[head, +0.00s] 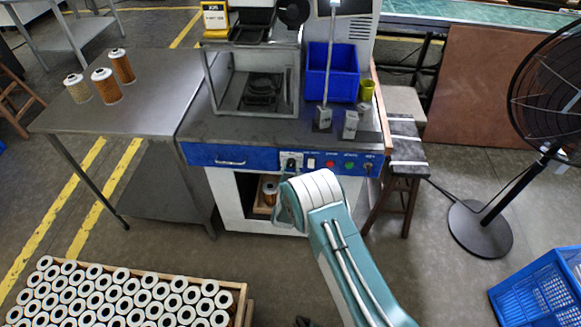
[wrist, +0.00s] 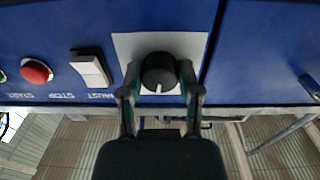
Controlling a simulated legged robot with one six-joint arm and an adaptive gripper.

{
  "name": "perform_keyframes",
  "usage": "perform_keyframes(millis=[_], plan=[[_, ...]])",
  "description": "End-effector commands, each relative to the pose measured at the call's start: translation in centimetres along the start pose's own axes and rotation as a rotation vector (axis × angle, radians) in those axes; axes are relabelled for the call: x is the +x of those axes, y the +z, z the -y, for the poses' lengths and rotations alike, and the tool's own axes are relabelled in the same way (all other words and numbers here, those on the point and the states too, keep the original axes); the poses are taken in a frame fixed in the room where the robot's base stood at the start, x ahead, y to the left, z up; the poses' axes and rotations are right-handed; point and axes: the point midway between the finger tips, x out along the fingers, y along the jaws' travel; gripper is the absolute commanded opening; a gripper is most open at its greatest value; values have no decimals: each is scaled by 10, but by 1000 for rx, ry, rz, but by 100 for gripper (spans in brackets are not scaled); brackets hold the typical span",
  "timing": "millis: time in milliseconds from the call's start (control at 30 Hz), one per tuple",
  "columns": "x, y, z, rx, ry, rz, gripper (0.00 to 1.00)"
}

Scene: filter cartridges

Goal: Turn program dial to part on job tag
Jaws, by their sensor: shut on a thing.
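The program dial (wrist: 158,66) is a round black knob on a white plate, set in the blue front panel. Its white pointer line faces the bottom of the wrist view, toward my gripper. My gripper (wrist: 159,80) is shut on the dial, one finger at each side. In the head view the dial (head: 291,159) sits at the left of the control row, just beyond my arm, which hides most of the gripper. A yellow tag holder with a white card (head: 215,17), likely the job tag, stands at the back left of the machine; its print is too small to read surely.
A white rocker switch (wrist: 91,68) and a red button (wrist: 37,71) are beside the dial. Filter cartridges (head: 107,86) stand on the left steel table (head: 145,75). A blue bin (head: 333,72) is on the bench. A crate of cartridges (head: 243,297) is at lower left, a fan (head: 480,228) at right.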

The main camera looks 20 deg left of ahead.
Motion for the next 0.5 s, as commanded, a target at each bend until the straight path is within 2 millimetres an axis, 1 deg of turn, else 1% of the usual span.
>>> perform_keyframes(millis=[200, 500], plan=[[1, 1, 0, -88, -2, 1, 0], [1, 1, 1, -127, -4, 0, 0]])
